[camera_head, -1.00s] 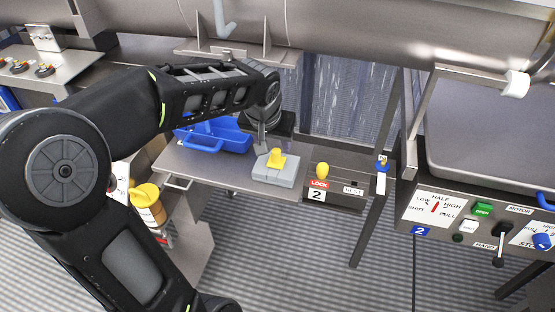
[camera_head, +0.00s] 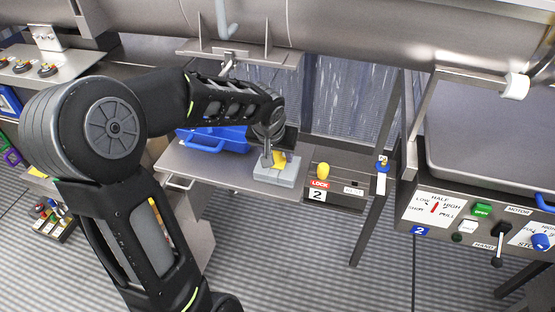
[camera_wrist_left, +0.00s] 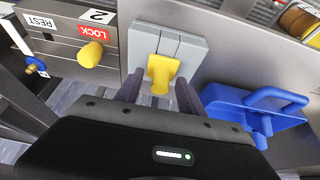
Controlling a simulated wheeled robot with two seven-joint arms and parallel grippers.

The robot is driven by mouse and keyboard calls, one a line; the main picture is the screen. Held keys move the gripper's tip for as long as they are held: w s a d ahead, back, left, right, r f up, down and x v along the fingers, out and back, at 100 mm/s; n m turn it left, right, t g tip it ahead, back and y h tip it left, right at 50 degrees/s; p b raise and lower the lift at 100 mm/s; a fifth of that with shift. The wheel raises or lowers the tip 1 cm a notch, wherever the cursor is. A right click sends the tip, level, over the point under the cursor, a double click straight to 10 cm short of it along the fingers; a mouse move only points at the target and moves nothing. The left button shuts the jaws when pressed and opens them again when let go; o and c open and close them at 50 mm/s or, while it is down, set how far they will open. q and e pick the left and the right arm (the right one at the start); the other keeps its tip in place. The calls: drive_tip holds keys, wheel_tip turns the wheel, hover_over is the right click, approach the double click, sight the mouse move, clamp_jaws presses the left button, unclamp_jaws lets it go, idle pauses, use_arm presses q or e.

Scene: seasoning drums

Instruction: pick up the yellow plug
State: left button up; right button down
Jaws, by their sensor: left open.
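The yellow plug (camera_head: 279,159) stands on a grey block (camera_head: 287,175) on the metal shelf. My left gripper (camera_head: 273,162) is open above the block, with its fingers at the plug. In the left wrist view the yellow plug (camera_wrist_left: 161,72) shows between the two open fingertips (camera_wrist_left: 158,90), and the grey block (camera_wrist_left: 185,47) lies beyond it. I cannot tell whether either finger touches the plug. My right gripper is not in view.
A lock box with a yellow knob (camera_head: 323,171) stands close on the right. A large drum (camera_head: 370,35) spans above. A control panel (camera_head: 440,209) is at the right.

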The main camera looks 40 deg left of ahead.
use_arm(q)
drive_tip(key=shift+c, duration=0.4)
clamp_jaws()
idle(0.4)
